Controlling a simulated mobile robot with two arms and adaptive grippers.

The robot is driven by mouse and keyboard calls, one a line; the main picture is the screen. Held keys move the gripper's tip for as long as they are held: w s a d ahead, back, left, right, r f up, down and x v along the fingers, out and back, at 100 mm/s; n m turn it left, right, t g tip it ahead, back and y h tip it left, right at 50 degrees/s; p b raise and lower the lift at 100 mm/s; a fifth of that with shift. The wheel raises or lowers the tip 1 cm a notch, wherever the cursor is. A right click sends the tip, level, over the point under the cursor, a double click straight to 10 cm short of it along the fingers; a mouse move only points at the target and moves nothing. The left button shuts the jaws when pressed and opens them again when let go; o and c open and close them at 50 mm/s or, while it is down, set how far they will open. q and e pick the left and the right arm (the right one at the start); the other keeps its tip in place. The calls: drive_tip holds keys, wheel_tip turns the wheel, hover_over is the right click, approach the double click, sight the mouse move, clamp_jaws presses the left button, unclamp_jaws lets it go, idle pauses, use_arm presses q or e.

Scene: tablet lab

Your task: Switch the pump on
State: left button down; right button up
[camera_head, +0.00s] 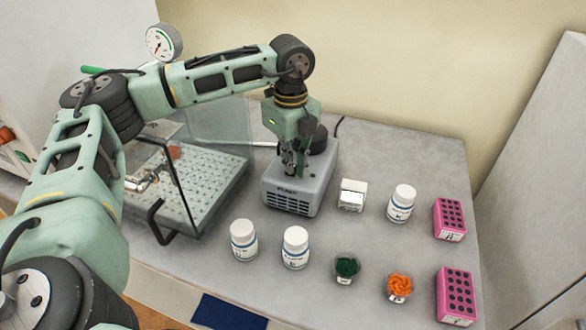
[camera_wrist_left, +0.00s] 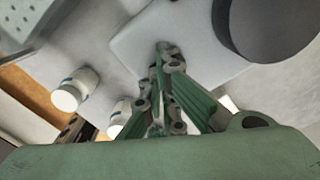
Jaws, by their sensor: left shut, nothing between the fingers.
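The pump (camera_head: 292,196) is a grey box with a vented front and a dark round part on top, standing on the bench right of the clear-walled unit. My left gripper (camera_head: 297,174) is shut and empty, pointing down at the pump's top near its front. In the left wrist view the closed fingertips (camera_wrist_left: 163,47) are over the pale pump top (camera_wrist_left: 150,40), beside the dark round part (camera_wrist_left: 270,25). I cannot tell whether they touch it. The pump's switch is not visible; the fingers may hide it. My right gripper is not in view.
A small white box (camera_head: 352,195) stands right of the pump, with a white bottle (camera_head: 401,203) beyond. Two white bottles (camera_head: 243,240) (camera_head: 295,248), green (camera_head: 347,268) and orange (camera_head: 398,287) cups stand in front. Pink racks (camera_head: 449,219) (camera_head: 456,295) are at right. The clear-walled unit (camera_head: 186,184) is left.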

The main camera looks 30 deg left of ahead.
use_arm(q)
drive_tip(key=shift+s+d+f, duration=0.1)
drive_tip(key=shift+s+f, duration=0.15)
drive_tip(key=shift+f, duration=0.35)
drive_tip(key=shift+w+r+p, duration=0.1)
drive_tip(key=shift+r+p, duration=0.3)
drive_tip(key=shift+r, duration=0.45)
drive_tip(key=shift+w+a+r+p, duration=0.25)
drive_tip(key=shift+a+r+p, duration=0.15)
drive_tip(key=shift+r, duration=0.2)
drive_tip(key=shift+d+r+p, duration=0.15)
drive_tip(key=shift+r+p, duration=1.1)
drive_tip(key=shift+r, duration=0.8)
drive_tip(key=shift+s, duration=0.1)
drive_tip(key=shift+r, duration=0.1)
